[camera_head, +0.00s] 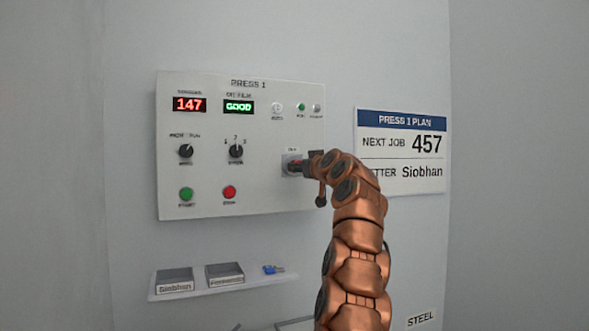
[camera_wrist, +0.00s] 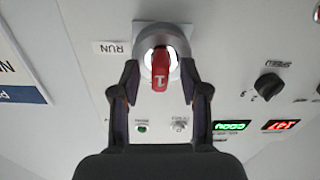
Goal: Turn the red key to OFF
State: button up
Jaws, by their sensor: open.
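The red key (camera_wrist: 160,68) sits in a round lock with a pale ring (camera_wrist: 147,55) in the wrist view. Its grip stands upright in that picture, pointing down, with a pale mark on it. A RUN label (camera_wrist: 112,48) is left of the lock there, upside down. My gripper (camera_wrist: 159,78) is open, one finger on each side of the key, with gaps visible between fingers and key. In the head view, my gripper (camera_head: 299,167) is at the lock on the panel's right side and hides most of the key. A small label (camera_head: 292,149) above the lock is too small to read surely.
The PRESS 1 panel (camera_head: 240,185) carries black knobs (camera_head: 236,151), a green button (camera_head: 186,194), a red button (camera_head: 229,192) and lit displays (camera_head: 190,104). A plan sign (camera_head: 400,121) hangs to the right. A shelf (camera_head: 200,289) below holds two trays and a blue item (camera_head: 273,269).

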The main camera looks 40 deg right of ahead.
dwell(0.3)
jog(key=v, duration=1.2)
dwell(0.8)
dwell(0.4)
